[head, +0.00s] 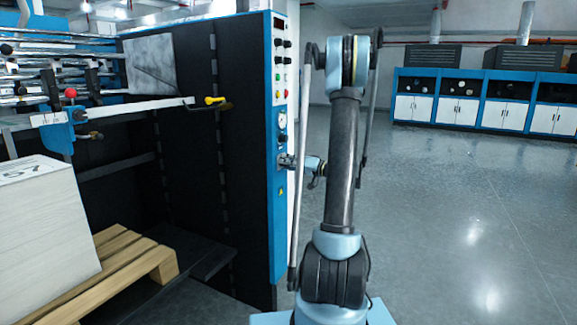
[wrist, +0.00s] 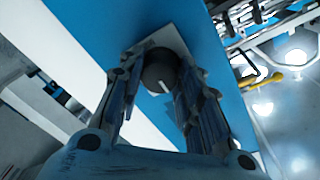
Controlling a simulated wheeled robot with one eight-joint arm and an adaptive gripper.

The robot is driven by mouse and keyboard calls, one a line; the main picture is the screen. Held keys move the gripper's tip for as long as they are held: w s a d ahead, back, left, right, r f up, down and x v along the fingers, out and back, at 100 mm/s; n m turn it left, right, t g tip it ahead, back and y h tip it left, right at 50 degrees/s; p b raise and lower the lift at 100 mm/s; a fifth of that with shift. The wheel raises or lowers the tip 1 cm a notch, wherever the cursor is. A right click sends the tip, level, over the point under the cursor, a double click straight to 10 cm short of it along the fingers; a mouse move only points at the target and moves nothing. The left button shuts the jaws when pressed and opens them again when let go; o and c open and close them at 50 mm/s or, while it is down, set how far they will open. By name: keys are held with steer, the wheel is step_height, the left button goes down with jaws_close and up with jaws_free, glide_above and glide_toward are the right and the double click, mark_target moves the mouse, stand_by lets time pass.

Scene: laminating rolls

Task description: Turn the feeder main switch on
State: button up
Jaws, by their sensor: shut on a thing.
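The feeder main switch (wrist: 159,68) is a round dark knob with a white pointer mark, set on a pale plate on the blue panel. It shows in the wrist view between the two fingers of my gripper (wrist: 161,75). The fingers are shut on the knob from both sides. The white mark points down and slightly right in that view. In the head view my gripper (head: 286,161) is at the lower part of the tall control panel (head: 280,215), below the gauge, and the switch is hidden behind it.
Buttons, lamps and a round gauge (head: 281,118) sit on the panel above my gripper. A yellow-handled lever (head: 214,100) sticks out at its left. A paper stack (head: 40,220) stands on a wooden pallet (head: 125,262) at the left. The floor at the right is clear.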

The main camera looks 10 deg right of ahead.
steer(key=shift+d+m, duration=0.1)
steer(key=shift+m, duration=0.2)
steer(key=m, duration=0.5)
steer(key=m+g, duration=0.1)
steer(key=m, duration=1)
steer(key=shift+w+f+g, duration=0.1)
steer(key=shift+f+g, duration=0.15)
steer(key=shift+g, duration=0.15)
steer(key=o, duration=1.1)
steer(key=shift+c, duration=0.2)
steer(key=v, duration=1.2)
